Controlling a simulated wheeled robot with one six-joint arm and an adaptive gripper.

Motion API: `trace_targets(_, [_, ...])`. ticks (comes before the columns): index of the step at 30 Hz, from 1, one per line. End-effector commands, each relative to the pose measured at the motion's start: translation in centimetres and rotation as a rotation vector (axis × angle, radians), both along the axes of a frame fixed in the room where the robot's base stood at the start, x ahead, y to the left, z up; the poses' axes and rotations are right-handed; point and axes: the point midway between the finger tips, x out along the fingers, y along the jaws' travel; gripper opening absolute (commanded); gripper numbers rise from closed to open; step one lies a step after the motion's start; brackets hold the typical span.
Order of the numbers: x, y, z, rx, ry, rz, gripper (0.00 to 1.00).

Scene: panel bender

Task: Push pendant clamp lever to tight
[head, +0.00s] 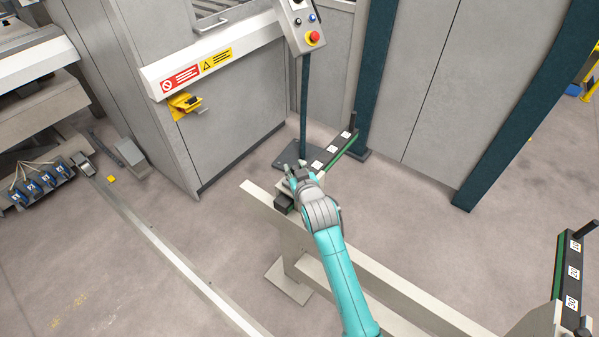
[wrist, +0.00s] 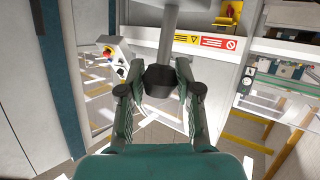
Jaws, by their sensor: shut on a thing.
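The control pendant (head: 303,22) with its red stop button stands at the top of the head view on a dark post (head: 304,105). It also shows tilted at the left in the wrist view (wrist: 115,52). My gripper (head: 295,168) is below the pendant, over the near beam, beside the post's foot plate in the picture. In the wrist view my gripper (wrist: 160,76) has its fingers on either side of a black block (wrist: 160,86) at the end of a grey rod (wrist: 170,45), shut on it. I cannot tell whether this is the clamp lever.
A pale beam (head: 400,290) runs under my arm. A black and green numbered bar (head: 335,150) lies just beyond my gripper; another (head: 572,270) stands at right. A grey cabinet (head: 230,110) with warning labels is at left.

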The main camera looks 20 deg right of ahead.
Motion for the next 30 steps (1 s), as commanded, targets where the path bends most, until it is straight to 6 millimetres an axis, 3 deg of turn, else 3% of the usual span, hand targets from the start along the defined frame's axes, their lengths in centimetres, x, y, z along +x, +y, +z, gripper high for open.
trace_targets(16, [2.8,2.0,-0.3,-0.280,0.384,0.001,0.00])
trace_targets(30, [3.6,2.6,-0.9,-0.389,0.535,0.000,0.00])
